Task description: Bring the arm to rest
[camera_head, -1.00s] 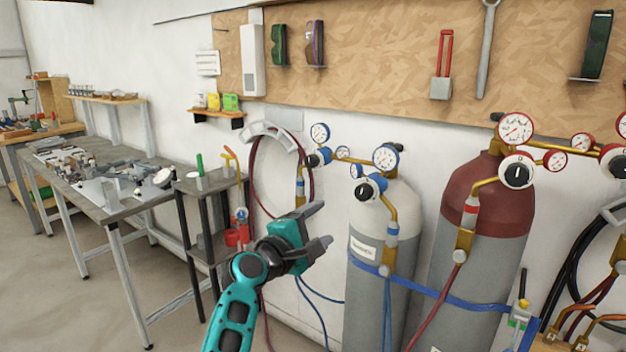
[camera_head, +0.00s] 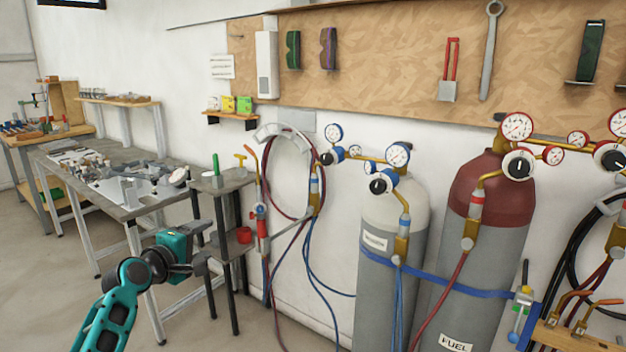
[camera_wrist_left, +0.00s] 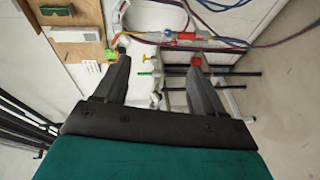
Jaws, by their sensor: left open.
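My left arm comes in from the bottom left in the head view, teal and black. Its gripper (camera_head: 202,258) is in the air in front of the small dark side stand (camera_head: 222,183) and the workbench's near end. In the left wrist view the two dark fingers (camera_wrist_left: 158,80) are apart with nothing held between them. My right gripper is in neither view.
A grey workbench (camera_head: 128,212) stands left. Hoses and a torch (camera_head: 262,215) hang on the wall. A grey cylinder (camera_head: 385,290) and a red-topped cylinder (camera_head: 490,190) stand right, strapped in blue. Open floor (camera_head: 40,280) lies at lower left.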

